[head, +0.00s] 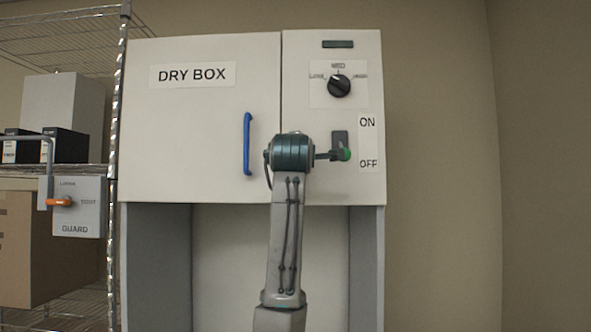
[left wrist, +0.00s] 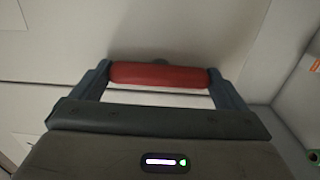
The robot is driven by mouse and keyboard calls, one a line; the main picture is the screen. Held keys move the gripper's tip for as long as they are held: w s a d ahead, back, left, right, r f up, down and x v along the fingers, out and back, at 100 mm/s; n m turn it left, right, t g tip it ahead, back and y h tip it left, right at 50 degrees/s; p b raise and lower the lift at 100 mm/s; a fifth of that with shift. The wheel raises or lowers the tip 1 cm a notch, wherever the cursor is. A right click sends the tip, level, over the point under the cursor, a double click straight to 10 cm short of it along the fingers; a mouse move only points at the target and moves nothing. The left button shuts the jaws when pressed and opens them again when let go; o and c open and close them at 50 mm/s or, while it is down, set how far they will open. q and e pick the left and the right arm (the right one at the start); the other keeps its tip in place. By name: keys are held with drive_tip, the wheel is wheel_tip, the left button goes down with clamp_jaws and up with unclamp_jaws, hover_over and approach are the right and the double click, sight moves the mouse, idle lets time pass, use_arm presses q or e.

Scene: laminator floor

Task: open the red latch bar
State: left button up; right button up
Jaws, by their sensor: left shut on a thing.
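The red latch bar (left wrist: 155,75) lies across the left wrist view, in front of a pale surface. My left gripper (left wrist: 160,80) has its two blue-grey fingers at the bar's two ends, shut on it. The head view shows no red bar. There, one arm of mine rises in the middle in front of the white dry box (head: 210,120) and hides part of it. I see no fingertips clearly in the head view. My right gripper cannot be made out.
The dry box has a blue handle (head: 247,143), a black dial (head: 339,86) and a green-tipped switch (head: 345,154) close to the arm's right. A wire shelf (head: 60,28) and a GUARD switch box (head: 80,215) are at left. Bare wall (head: 440,150) is at right.

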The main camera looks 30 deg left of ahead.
use_arm(q)
drive_tip(key=shift+f, duration=0.1)
use_arm(e)
drive_tip(key=shift+w, duration=0.1)
idle(0.3)
use_arm(q)
drive_tip(key=o, duration=0.6)
use_arm(e)
drive_tip(key=shift+a+f, duration=0.1)
drive_tip(key=shift+a, duration=0.05)
use_arm(q)
drive_tip(key=shift+s, duration=0.15)
drive_tip(key=b+v, duration=0.4)
drive_tip(key=v, duration=0.6)
drive_tip(key=shift+s+d, duration=0.2)
drive_tip(key=shift+s, duration=0.05)
use_arm(e)
drive_tip(key=f, duration=0.1)
drive_tip(key=w+f, duration=0.1)
drive_tip(key=f, duration=0.1)
drive_tip(key=shift+w+f, duration=0.15)
drive_tip(key=shift+f, duration=0.15)
drive_tip(key=shift+s+d, duration=0.2)
drive_tip(key=shift+s, duration=0.1)
